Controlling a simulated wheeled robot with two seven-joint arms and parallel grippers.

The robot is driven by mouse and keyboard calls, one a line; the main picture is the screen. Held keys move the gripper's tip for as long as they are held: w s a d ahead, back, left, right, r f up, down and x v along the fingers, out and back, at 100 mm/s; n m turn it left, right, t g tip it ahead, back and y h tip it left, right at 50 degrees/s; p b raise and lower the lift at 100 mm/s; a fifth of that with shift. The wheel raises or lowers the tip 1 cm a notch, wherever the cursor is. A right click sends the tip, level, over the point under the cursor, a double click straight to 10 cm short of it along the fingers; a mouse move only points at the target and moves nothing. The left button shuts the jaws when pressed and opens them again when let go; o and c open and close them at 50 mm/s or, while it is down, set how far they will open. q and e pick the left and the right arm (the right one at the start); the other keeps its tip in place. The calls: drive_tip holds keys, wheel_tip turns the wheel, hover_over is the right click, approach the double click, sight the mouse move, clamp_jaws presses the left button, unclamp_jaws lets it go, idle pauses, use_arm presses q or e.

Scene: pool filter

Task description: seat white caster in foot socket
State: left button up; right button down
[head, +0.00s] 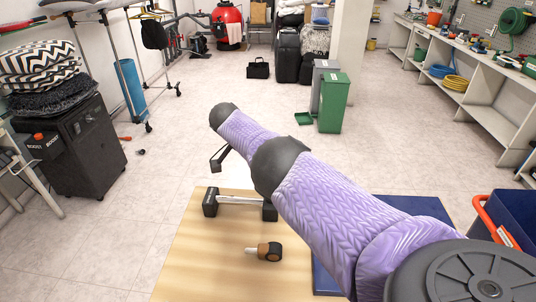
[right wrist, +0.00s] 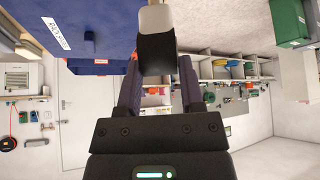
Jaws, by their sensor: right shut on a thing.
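My right gripper (right wrist: 157,72) is shut on a black block-like piece with a pale grey-white end (right wrist: 154,18). I cannot tell whether this is the white caster. No socket opening is clear. My left gripper is not in view.
A blue surface (head: 415,207) lies right of the wooden board, partly behind my arm. A blue bin with an orange handle (head: 512,222) stands at the right edge. The board's front left is bare.

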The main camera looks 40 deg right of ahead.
drive_tip(key=shift+f+b, duration=1.5)
drive_tip(key=shift+f, duration=0.6)
idle(0.4)
drive_tip(key=shift+c, duration=0.7)
unclamp_jaws()
drive_tip(key=p+v, duration=0.2)
drive_tip(key=v, duration=0.3)
drive_tip(key=shift+r+p, duration=0.1)
drive_tip(key=shift+p, duration=0.2)
